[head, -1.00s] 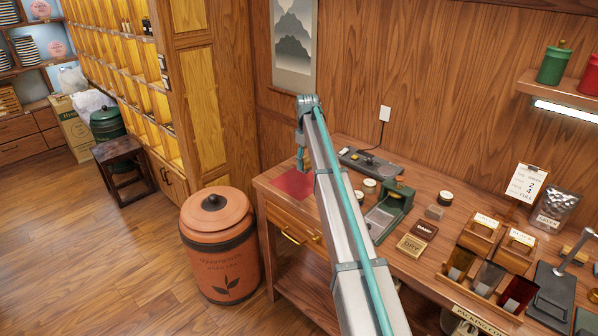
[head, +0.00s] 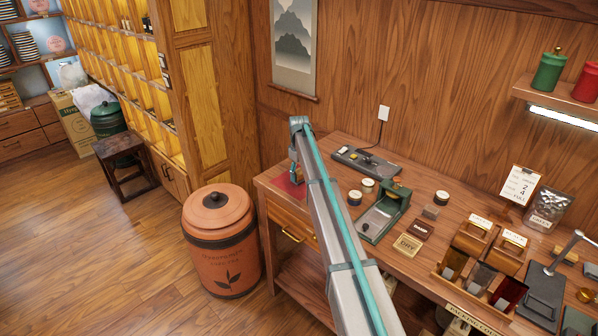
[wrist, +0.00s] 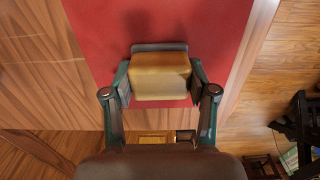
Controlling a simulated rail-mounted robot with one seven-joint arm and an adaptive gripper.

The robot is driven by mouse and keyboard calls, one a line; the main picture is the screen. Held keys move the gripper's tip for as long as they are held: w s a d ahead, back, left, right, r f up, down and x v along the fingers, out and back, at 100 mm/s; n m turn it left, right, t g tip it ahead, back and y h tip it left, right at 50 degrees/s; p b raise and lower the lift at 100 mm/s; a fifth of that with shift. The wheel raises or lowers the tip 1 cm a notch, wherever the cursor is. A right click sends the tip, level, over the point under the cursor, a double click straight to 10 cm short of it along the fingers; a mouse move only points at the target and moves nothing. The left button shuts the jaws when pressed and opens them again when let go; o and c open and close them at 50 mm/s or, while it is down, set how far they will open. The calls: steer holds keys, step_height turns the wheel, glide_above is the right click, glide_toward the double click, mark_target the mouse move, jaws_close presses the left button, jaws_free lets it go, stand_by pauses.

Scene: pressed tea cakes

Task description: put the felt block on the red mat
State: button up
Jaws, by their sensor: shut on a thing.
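My gripper (wrist: 160,92) is shut on a tan block with a dark grey layer along its far side, which looks like the felt block (wrist: 160,77). In the wrist view the block is held between both fingers over the red mat (wrist: 95,20), and a soft shadow falls on the mat beyond it. Whether the block touches the mat, I cannot tell. In the head view the red mat (head: 283,184) lies at the left end of the counter and my arm hides part of it. The held block is hard to make out there.
The counter (head: 340,147) holds a grey device (head: 366,161), a green press (head: 386,212), small tins (head: 355,198) and a small brown block (head: 431,211) to the right of the mat. A terracotta bin (head: 220,245) stands on the floor at the counter's left end.

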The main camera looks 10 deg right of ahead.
mark_target(299, 172)
steer(key=shift+f, duration=0.15)
steer(key=o, duration=1.1)
step_height(299, 172, up, 12)
steer(key=b, duration=0.4)
steer(key=shift+r, duration=0.2)
